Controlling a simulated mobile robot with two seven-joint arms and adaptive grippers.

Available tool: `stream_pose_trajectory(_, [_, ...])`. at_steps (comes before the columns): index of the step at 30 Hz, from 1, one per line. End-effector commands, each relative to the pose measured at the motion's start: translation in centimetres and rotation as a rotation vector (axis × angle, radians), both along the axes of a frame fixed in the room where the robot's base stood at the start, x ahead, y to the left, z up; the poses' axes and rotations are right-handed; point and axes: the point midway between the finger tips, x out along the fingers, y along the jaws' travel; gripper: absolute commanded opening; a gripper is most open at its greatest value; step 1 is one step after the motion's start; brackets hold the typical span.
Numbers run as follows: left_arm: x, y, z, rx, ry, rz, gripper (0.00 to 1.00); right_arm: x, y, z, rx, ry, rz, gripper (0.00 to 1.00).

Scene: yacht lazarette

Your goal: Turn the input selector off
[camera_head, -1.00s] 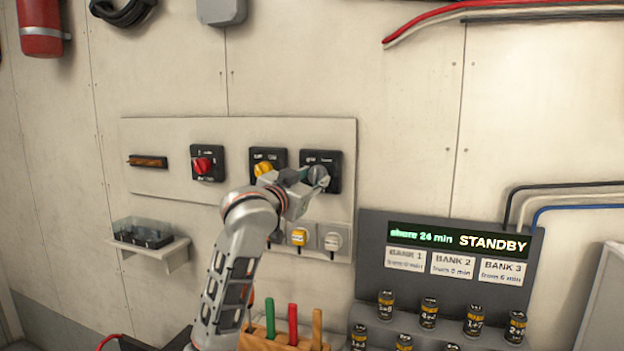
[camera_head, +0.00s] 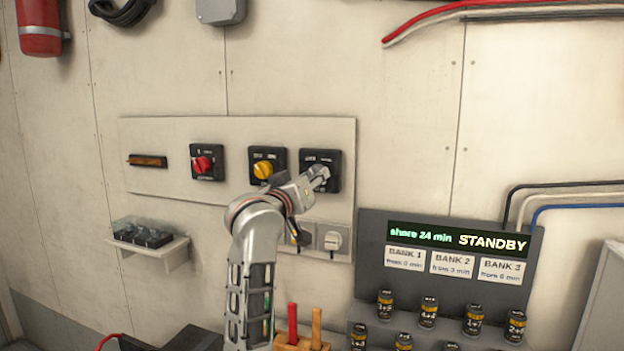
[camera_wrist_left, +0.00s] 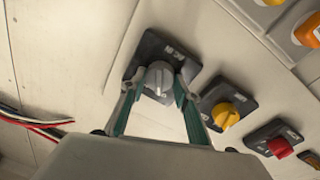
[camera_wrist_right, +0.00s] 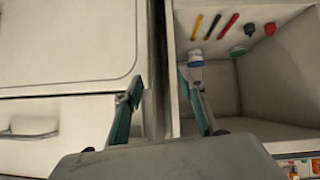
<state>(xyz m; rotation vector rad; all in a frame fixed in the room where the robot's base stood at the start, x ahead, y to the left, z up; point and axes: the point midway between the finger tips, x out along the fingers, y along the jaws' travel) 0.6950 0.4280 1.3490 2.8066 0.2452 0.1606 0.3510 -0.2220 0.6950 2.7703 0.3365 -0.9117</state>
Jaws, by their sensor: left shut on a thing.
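Three rotary switches sit in a row on a pale wall panel (camera_head: 225,160). They are a red knob (camera_head: 202,164), a yellow knob (camera_head: 263,170) and a grey knob (camera_wrist_left: 158,78) on a dark plate (camera_head: 333,160) at the right. My right gripper (camera_wrist_right: 161,82) is open and empty.
A small shelf with a clear box (camera_head: 143,234) is at left. A display console (camera_head: 440,250) reading STANDBY stands at right. In the right wrist view, an open bin (camera_wrist_right: 230,125) holds small items.

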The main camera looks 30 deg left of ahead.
Motion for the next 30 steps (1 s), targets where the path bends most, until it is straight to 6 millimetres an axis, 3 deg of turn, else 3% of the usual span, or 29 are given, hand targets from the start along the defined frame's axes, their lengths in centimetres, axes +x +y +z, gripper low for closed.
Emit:
stream_pose_trajectory(14, [0.0,0.01,-0.01,-0.016,-0.004,0.0,0.1,-0.05,-0.27,-0.05,-0.009,0.0,0.009,0.4])
stream_pose_trajectory(15, [0.0,0.01,-0.01,-0.016,-0.004,0.0,0.39,-0.06,-0.32,-0.06,-0.01,-0.001,0.01,0.4])
stream_pose_trajectory(16, [0.0,0.01,-0.01,-0.015,-0.003,0.0,0.47,-0.06,-0.33,-0.06,-0.01,0.0,0.01,0.4])
stream_pose_trajectory(30, [-0.76,-0.15,-0.1,-0.013,-0.003,0.0,0.48,-0.09,-0.07,-0.09,-0.003,0.003,0.003,0.4])
